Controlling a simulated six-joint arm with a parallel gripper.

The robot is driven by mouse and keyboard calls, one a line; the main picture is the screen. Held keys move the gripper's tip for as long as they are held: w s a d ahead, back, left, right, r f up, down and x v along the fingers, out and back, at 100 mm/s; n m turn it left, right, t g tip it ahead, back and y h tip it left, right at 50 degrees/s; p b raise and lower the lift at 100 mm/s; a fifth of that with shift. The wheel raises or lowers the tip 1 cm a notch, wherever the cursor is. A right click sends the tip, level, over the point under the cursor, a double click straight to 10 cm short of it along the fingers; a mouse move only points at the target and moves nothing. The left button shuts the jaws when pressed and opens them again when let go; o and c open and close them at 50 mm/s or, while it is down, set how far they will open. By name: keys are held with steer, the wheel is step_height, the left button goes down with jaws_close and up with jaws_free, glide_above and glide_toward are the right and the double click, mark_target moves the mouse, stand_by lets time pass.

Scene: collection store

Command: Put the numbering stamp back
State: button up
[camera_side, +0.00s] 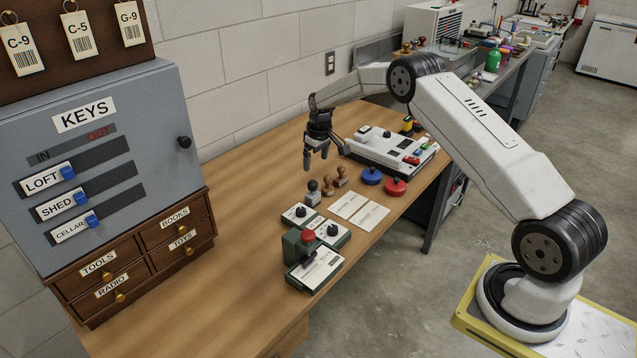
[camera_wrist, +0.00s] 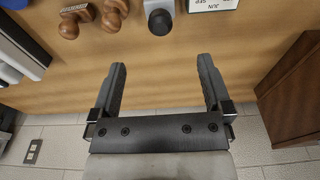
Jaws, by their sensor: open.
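A small grey stamp with a black knob (camera_side: 313,193), which looks like the numbering stamp, stands upright on the wooden table. It also shows at the top of the wrist view (camera_wrist: 160,17), ahead of the fingers and slightly cut off. My gripper (camera_side: 316,160) is open and empty, above the table behind the stamp, with its fingers pointing down. In the wrist view my gripper (camera_wrist: 162,66) has bare table between its fingertips. Two brown wooden stamps (camera_side: 328,185) (camera_side: 341,176) stand beside the grey one. A green stamp with a red knob (camera_side: 307,242) stands nearer the front.
White plates with black knobs (camera_side: 328,232) and pale cards (camera_side: 370,217) lie nearby. Blue (camera_side: 372,176) and red (camera_side: 396,187) round pieces sit by a white panel device (camera_side: 385,150). The key cabinet (camera_side: 110,150) with wooden drawers stands left. Table left of the stamps is clear.

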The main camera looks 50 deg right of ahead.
stand_by(0.3)
steer(key=s+a+r, duration=0.9)
steer(key=s+a, duration=0.3)
steer(key=a, duration=0.1)
steer(key=s+a, duration=0.3)
steer(key=s, duration=0.6)
steer(key=s+a+t, duration=0.1)
steer(key=s+a, duration=0.3)
steer(key=s, duration=0.5)
steer(key=shift+s+a+r, duration=0.15)
steer(key=shift+s+a, duration=0.1)
steer(key=shift+s, duration=0.05)
